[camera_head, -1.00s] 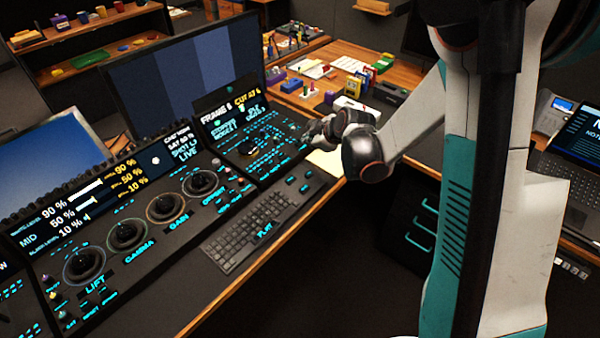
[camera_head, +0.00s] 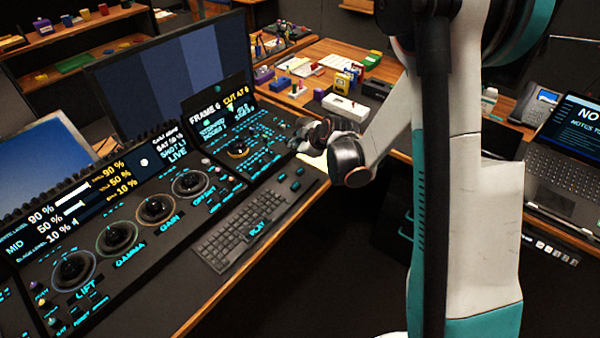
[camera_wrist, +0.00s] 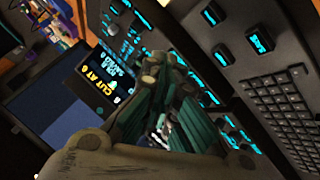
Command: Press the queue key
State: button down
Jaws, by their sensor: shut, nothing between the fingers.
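The right panel section (camera_head: 262,165) carries rows of small keys with cyan labels, below a small screen (camera_head: 218,112) reading FRAME 6 and CUT AT 6. The labels are too small to tell which one is the queue key. My gripper (camera_head: 300,138) is shut and empty at the right edge of this section. In the wrist view my gripper (camera_wrist: 180,78) points at the panel and its fingers hide part of the key rows. Cyan-labelled keys (camera_wrist: 124,22) show above it and others to its right. I cannot tell whether the fingertips touch a key.
A black keyboard (camera_head: 240,232) lies in front of the panel, with separate larger keys (camera_head: 290,184) at its right. Dials (camera_head: 157,209) line the panel to the left. A monitor (camera_head: 180,75) stands behind. Small boxes and a white block (camera_head: 344,107) sit on the wooden desk beyond my gripper.

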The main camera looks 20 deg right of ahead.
aim_at(298, 171)
notch_tip(298, 171, down, 7)
jog(key=b, duration=0.4)
jog(key=shift+b, duration=0.35)
dwell(1.0)
jog(key=shift+f, duration=0.35)
jog(key=shift+f, duration=0.55)
dwell(0.7)
jog(key=shift+r, duration=0.1)
jog(key=shift+r+p, duration=0.6)
jog(key=shift+r, duration=0.3)
jog(key=shift+r+p, duration=1.5)
jog(key=shift+r, duration=0.95)
